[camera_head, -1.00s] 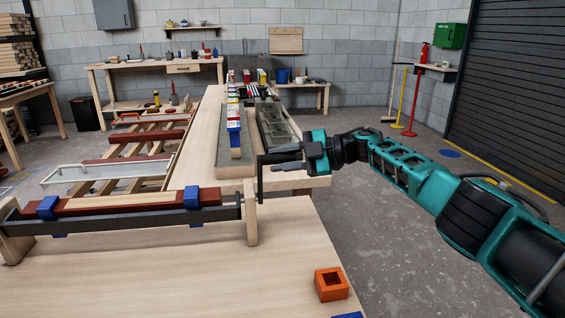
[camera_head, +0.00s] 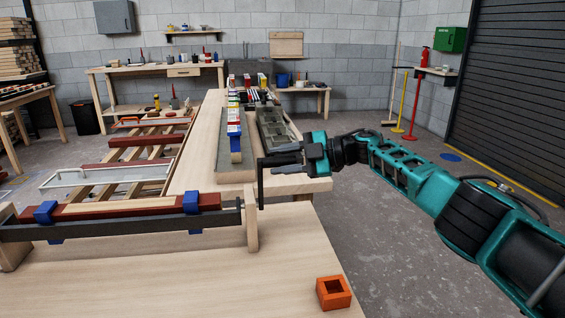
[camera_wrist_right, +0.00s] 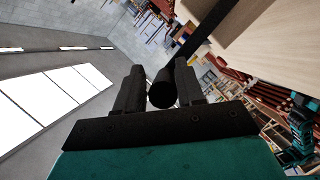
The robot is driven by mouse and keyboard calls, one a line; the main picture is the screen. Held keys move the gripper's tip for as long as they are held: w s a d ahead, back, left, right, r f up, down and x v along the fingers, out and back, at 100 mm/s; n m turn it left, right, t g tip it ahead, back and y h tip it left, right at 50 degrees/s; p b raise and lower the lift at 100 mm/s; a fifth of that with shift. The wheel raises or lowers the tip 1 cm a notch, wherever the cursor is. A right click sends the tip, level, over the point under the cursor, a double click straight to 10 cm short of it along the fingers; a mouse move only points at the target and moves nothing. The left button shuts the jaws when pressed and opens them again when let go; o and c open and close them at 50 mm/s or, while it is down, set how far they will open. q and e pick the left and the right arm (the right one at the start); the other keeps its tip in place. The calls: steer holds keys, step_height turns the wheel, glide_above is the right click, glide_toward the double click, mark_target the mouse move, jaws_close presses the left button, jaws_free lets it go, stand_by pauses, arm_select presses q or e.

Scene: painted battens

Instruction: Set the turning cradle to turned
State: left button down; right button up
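The turning cradle is a long dark beam (camera_head: 130,224) across the near bench, carried between wooden end posts. Blue clamps (camera_head: 192,203) hold a red and pale batten (camera_head: 120,207) along its upper side. A black crank (camera_head: 260,186) stands up at the cradle's right end, outside the right post (camera_head: 251,222). My right gripper (camera_head: 285,160) is at the top of the crank, reaching in from the right. In the right wrist view, its fingers close on both sides of the round black crank handle (camera_wrist_right: 162,92). My left gripper is not in view.
An orange square block with a hole (camera_head: 333,292) sits on the near bench (camera_head: 180,280). Behind the cradle, a long pale bench (camera_head: 205,130) carries grey trays and coloured items. A rack with red battens (camera_head: 150,139) is at the left. Open floor lies right.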

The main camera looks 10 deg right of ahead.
steer(key=shift+o, duration=1.3)
steer(key=shift+r, duration=0.15)
steer(key=shift+s, duration=0.1)
steer(key=p+v, duration=0.1)
steer(key=v, duration=1.1)
steer(key=shift+d+p, duration=0.4)
